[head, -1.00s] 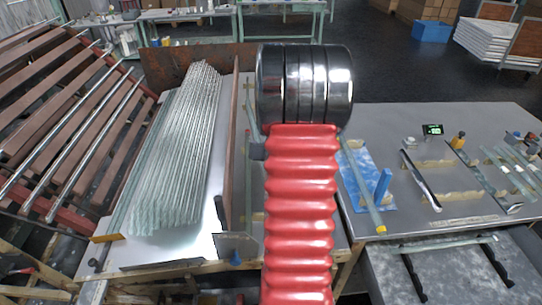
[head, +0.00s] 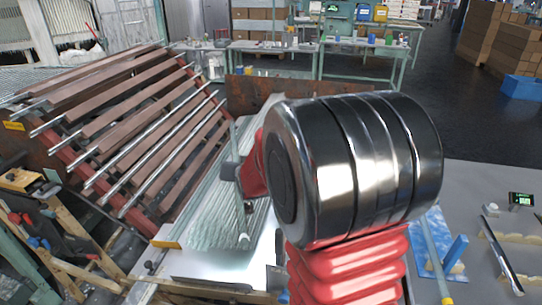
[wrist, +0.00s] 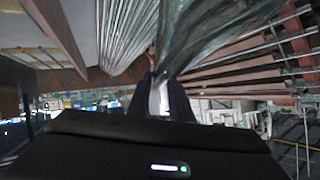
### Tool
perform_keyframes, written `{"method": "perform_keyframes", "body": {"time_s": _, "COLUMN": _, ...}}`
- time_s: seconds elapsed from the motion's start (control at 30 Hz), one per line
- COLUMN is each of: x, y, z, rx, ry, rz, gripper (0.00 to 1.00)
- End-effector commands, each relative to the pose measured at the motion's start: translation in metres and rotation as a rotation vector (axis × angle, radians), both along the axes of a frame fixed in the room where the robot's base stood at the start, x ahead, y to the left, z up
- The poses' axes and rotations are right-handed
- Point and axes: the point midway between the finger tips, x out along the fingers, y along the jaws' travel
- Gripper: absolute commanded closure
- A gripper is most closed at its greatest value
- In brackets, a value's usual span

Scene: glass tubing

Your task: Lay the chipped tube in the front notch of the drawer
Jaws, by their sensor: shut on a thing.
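My gripper (head: 240,182) shows left of my arm's large dark joint, in front of the pile of glass tubes. It is shut on a glass tube (head: 240,222), which hangs steeply, nearly upright, over the pile. In the wrist view, the dark fingers (wrist: 160,102) close on the tube (wrist: 205,35), which looms large and blurred near the lens. I cannot make out a chip on it. The drawer with its notches is outside both present views.
The glass tube pile (head: 215,215) lies on the metal table. A slatted rack (head: 150,120) with steel rods stands at left. At right, a tube with a yellow end (head: 437,262) lies over a blue pad (head: 424,232), beside a small display (head: 521,199). My arm hides the middle.

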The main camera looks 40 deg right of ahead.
Motion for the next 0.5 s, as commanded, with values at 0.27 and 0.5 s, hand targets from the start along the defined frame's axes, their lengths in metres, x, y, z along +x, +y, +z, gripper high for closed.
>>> {"method": "perform_keyframes", "body": {"time_s": 0.27, "x": -0.001, "y": 0.108, "z": -0.029, "rx": -0.001, "ry": 0.002, "rz": 0.165, "gripper": 1.0}}
{"method": "perform_keyframes", "body": {"time_s": 0.5, "x": -0.015, "y": 0.177, "z": -0.049, "rx": -0.001, "ry": 0.001, "rz": 0.274, "gripper": 1.0}}
